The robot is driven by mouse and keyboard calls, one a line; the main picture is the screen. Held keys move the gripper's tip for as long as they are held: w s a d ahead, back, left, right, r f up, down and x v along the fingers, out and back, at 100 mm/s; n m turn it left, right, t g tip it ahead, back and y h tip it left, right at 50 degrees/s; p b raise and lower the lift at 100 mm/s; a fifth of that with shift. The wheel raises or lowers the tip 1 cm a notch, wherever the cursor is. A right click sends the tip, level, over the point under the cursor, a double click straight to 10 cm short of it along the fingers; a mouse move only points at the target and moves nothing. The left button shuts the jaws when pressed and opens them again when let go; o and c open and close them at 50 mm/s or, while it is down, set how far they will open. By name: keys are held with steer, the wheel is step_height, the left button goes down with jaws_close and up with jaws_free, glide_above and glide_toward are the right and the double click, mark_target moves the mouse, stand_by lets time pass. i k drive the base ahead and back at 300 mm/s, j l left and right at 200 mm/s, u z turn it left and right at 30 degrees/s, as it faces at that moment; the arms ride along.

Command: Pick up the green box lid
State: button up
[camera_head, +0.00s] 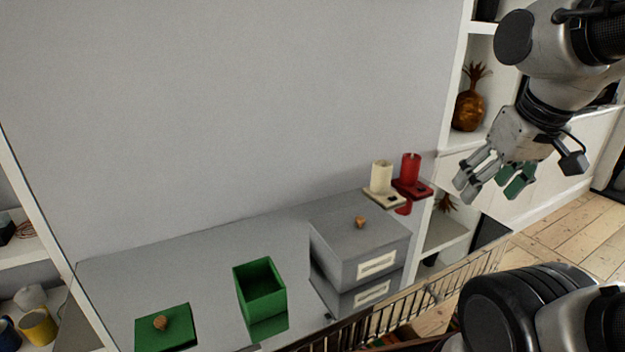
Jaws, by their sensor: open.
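The green box lid (180,328) lies flat on the grey counter at the lower left, with a small brown knob (160,323) on top. The open green box (262,290) stands on the counter to its right, apart from it, and looks empty. My gripper (494,192) is open and empty at the upper right, raised well away from the lid and to the right of the counter. Its fingers point down and left.
The grey counter (205,265) is clear between lid and box. A grey drawer box (350,240) with a knob stands right of the green box. A cream candle (381,177) and a red candle (410,169) stand behind it. A dark railing (405,309) runs along the front.

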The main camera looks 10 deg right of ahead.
mark_target(165, 329)
steer(key=u, duration=1.35)
